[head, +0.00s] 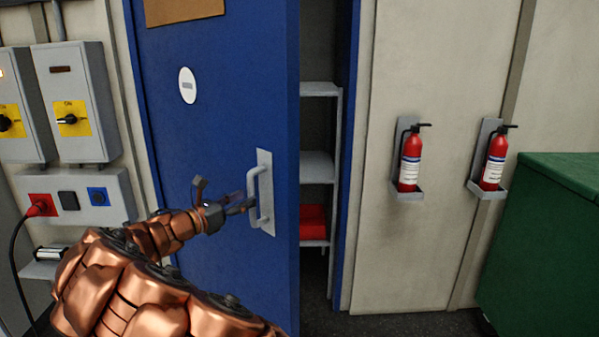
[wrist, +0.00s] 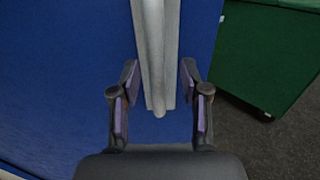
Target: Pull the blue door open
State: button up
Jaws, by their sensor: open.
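The blue door (head: 215,120) stands partly open in the head view, with a gap along its right edge showing shelves inside. A grey pull handle (head: 254,196) on a light plate is fixed near that edge. My gripper (head: 249,203) is at the handle. In the wrist view my gripper (wrist: 157,82) is open, one finger on each side of the handle (wrist: 155,50). Gaps show between the fingers and the handle, so I see no firm grip. The blue door (wrist: 60,80) fills the left of the wrist view.
Shelves (head: 317,165) with a red item (head: 313,222) stand behind the door. Two fire extinguishers (head: 409,160) (head: 494,160) hang on the right wall. A green container (head: 545,240) stands at far right. Electrical boxes (head: 72,100) are at left. Dark floor shows below the wall.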

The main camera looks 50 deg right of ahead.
jog(key=a, duration=0.1)
jog(key=w+a+p, duration=0.1)
jog(key=a, duration=0.1)
jog(key=shift+a, duration=0.1)
dwell(0.3)
jog(key=shift+s+r+p, duration=0.1)
jog(key=shift+p, duration=0.3)
jog(key=shift+c, duration=0.3)
